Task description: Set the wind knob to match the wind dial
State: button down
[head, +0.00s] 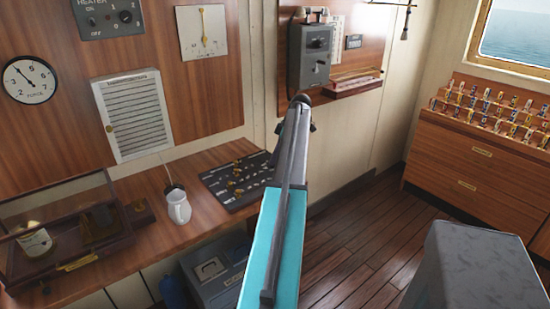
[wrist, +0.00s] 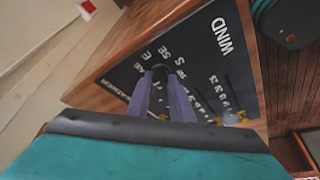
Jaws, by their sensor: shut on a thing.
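The dark panel (head: 217,182) with several small brass knobs lies on the wooden desk in the head view. In the wrist view the panel (wrist: 200,35) carries the word WIND, compass letters and other markings. My gripper (wrist: 163,88) is shut on a knob beside the compass letters, low over the panel. The fingers mostly hide this knob, so its pointer setting cannot be read. Another knob (wrist: 232,119), brass, stands to the right. In the head view my arm hides the gripper. A round white dial (head: 30,80) marked FORCE hangs on the left wall, its dark needle pointing up and left.
A glass-lidded case (head: 70,205) is farther left. A grey wall box (head: 310,57) is behind my arm's end. Floor (head: 375,240) is clear to the right.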

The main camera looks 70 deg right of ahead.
jog(key=c, duration=1.6)
grip_release()
jog(key=shift+r, duration=0.1)
jog(key=b+v, duration=0.2)
jog(key=v, duration=1.1)
jog(key=shift+s+d+r, duration=0.1)
jog(key=shift+r, duration=0.2)
